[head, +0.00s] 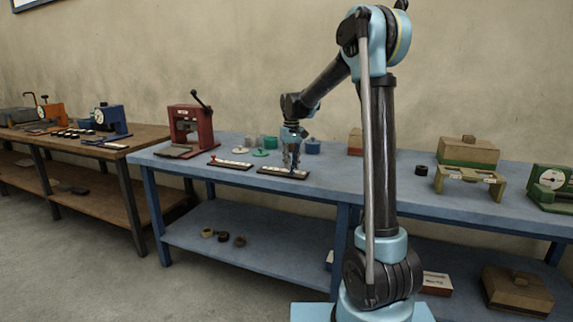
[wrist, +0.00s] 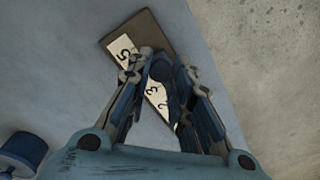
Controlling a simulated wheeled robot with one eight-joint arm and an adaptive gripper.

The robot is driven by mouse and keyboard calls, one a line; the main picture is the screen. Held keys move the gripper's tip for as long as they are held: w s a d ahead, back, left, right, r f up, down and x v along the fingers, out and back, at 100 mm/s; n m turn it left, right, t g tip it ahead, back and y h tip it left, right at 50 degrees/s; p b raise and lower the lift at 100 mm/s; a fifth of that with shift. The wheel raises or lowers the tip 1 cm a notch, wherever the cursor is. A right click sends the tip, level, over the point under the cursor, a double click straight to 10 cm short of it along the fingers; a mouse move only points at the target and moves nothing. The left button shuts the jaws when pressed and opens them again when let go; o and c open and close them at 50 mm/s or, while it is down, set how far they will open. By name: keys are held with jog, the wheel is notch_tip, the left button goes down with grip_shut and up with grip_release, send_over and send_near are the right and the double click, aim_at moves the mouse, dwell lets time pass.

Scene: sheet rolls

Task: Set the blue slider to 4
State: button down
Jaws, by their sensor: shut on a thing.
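The blue slider (wrist: 162,70) sits on a dark track with a white number strip (wrist: 157,97). In the wrist view the digit 5 shows on one side of the slider and 3 and 2 show on the other. The strip between 5 and 3 is hidden by the slider and fingers. My gripper (wrist: 163,75) is shut on the slider, with a finger on each side. In the head view my gripper (head: 291,165) points down over the track (head: 283,173) near the blue table's front edge.
A second track with a red slider (head: 230,164) lies to the left on the blue table (head: 200,180). A red press (head: 188,130) stands behind it. Small containers, including a blue one (head: 313,147), stand behind my gripper.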

jog(key=c, duration=1.4)
grip_release()
jog(key=shift+r, duration=0.15)
notch_tip(320, 180, up, 12)
jog(key=shift+w+f, duration=0.1)
jog(key=shift+f, duration=0.1)
